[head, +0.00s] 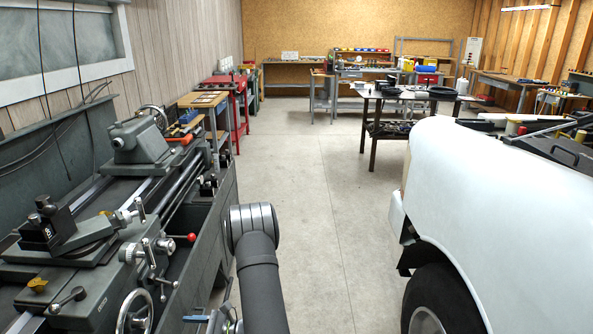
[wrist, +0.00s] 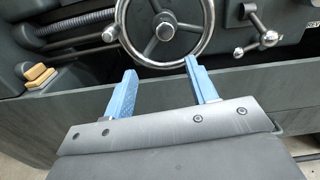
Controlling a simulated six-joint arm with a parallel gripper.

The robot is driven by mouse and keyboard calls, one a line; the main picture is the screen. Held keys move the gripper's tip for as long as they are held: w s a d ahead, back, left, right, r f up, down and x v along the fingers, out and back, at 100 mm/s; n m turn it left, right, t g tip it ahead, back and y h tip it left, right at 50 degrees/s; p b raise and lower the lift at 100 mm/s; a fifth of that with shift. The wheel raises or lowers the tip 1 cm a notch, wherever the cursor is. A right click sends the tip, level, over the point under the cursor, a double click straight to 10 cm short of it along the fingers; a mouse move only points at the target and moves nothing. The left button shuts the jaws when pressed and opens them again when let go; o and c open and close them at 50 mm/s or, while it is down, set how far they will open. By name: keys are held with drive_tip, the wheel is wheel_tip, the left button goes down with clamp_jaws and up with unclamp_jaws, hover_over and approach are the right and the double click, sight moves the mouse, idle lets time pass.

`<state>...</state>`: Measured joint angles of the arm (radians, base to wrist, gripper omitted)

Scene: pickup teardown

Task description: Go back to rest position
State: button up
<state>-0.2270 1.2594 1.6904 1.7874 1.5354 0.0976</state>
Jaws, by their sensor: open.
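My gripper (wrist: 160,68) shows in the wrist view with its two blue fingers spread apart and nothing between them. Its fingertips are near the lower part of a silver handwheel (wrist: 163,28) on the lathe; whether they touch it I cannot tell. In the head view my dark arm stands at the lower middle, and only a bit of blue shows at the bottom edge beside it. The handwheel also shows at the lower left of the head view (head: 135,312).
The grey lathe (head: 75,290) fills the left side, close to my arm. A white pickup (head: 500,190) stands on the right. Bare concrete floor (head: 320,190) lies between them. A dark table (head: 375,112) and workbenches are farther back.

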drive_tip(key=s+a+f+n, duration=0.5)
drive_tip(key=s+a+f, duration=0.1)
drive_tip(key=shift+a+f, duration=0.3)
drive_tip(key=shift+w, duration=0.1)
drive_tip(key=shift+c, duration=0.3)
idle(3.5)
